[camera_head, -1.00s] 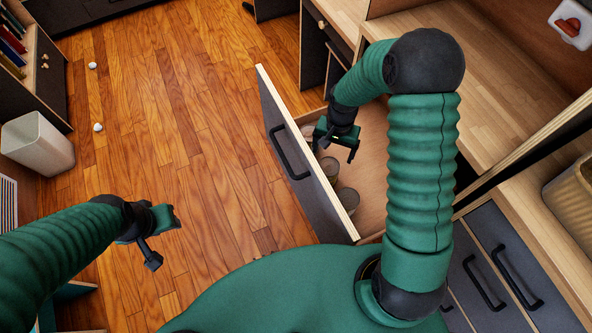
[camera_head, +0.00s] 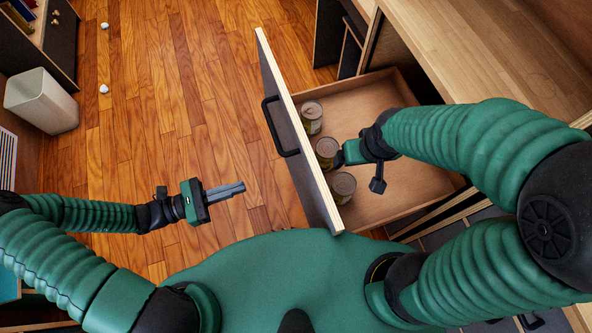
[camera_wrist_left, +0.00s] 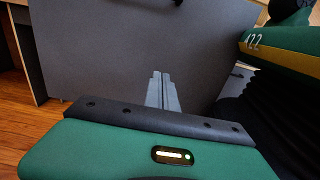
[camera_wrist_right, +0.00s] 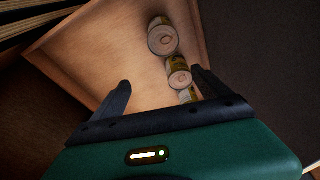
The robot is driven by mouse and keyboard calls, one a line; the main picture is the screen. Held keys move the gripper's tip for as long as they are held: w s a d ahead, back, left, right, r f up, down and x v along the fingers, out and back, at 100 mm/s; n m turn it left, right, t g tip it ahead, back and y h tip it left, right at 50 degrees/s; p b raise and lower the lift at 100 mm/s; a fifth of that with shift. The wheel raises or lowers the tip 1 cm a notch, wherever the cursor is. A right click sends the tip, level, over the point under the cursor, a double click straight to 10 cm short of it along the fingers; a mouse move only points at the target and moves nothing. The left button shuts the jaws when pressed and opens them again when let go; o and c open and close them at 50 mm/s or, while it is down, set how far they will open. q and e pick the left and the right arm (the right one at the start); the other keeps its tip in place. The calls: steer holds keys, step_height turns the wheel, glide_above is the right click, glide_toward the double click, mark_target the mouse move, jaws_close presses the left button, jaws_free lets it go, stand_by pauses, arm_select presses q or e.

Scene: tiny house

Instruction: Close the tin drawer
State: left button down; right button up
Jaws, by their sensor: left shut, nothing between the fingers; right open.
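The tin drawer (camera_head: 390,196) is pulled far out, with a grey front panel (camera_head: 284,118) and a black handle (camera_head: 277,127). Several tins, among them a middle tin (camera_head: 326,151), stand in a row just behind the front panel. My left gripper (camera_head: 241,188) is shut and empty, outside the drawer to the left, pointing toward its front with a gap between. In the left wrist view its fingers (camera_wrist_left: 162,92) point at the grey panel (camera_wrist_left: 120,60). My right gripper (camera_head: 342,157) is over the drawer's inside near the tins; the right wrist view shows its fingers (camera_wrist_right: 160,98) open with the tins (camera_wrist_right: 163,38) ahead.
The wooden counter (camera_head: 480,50) runs above the drawer at the right. A white bin (camera_head: 42,100) stands at the far left. Two small white items, one here (camera_head: 103,89), lie on the floor. The wooden floor (camera_head: 180,100) left of the drawer is mostly clear.

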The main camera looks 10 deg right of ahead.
mark_target(297, 168)
arm_select(q)
steer(key=d, duration=0.4)
steer(key=w+d+b, duration=0.1)
steer(key=d, duration=0.3)
steer(key=w+d+b, duration=0.1)
steer(key=d, duration=0.4)
steer(key=shift+w+f, duration=0.1)
steer(key=shift+w, duration=0.1)
steer(key=shift+w+d, duration=0.1)
steer(key=shift+d, duration=0.25)
arm_select(e)
steer(key=shift+x, duration=1.2)
arm_select(q)
steer(key=shift+w, duration=0.15)
arm_select(e)
steer(key=shift+s, duration=0.2)
